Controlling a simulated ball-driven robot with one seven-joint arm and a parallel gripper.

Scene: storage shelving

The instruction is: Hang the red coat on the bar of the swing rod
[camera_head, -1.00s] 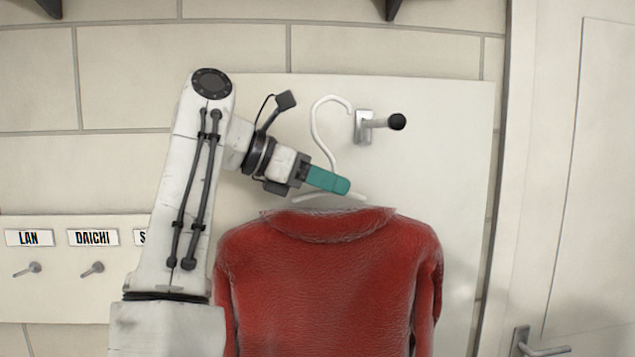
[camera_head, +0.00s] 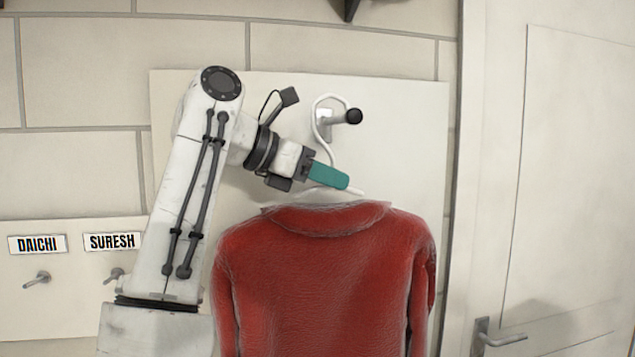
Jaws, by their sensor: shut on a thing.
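The red coat (camera_head: 325,270) hangs on a white hanger (camera_head: 318,115), below my gripper (camera_head: 340,180). My gripper's teal fingers are shut on the hanger, near the base of its hook. The swing rod (camera_head: 340,117) is a short grey bar with a black knob at its end, standing out from a white wall panel. The hanger's hook now overlaps the rod in the picture, its curve passing above and left of the bar. I cannot tell whether the hook rests on the bar or is only in front of it or beside it.
A white panel (camera_head: 405,130) backs the rod. At left, a name board has labels DAICHI (camera_head: 37,244) and SURESH (camera_head: 112,241) above small pegs (camera_head: 37,279). A door with a handle (camera_head: 495,340) is at right. Dark brackets show at the top.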

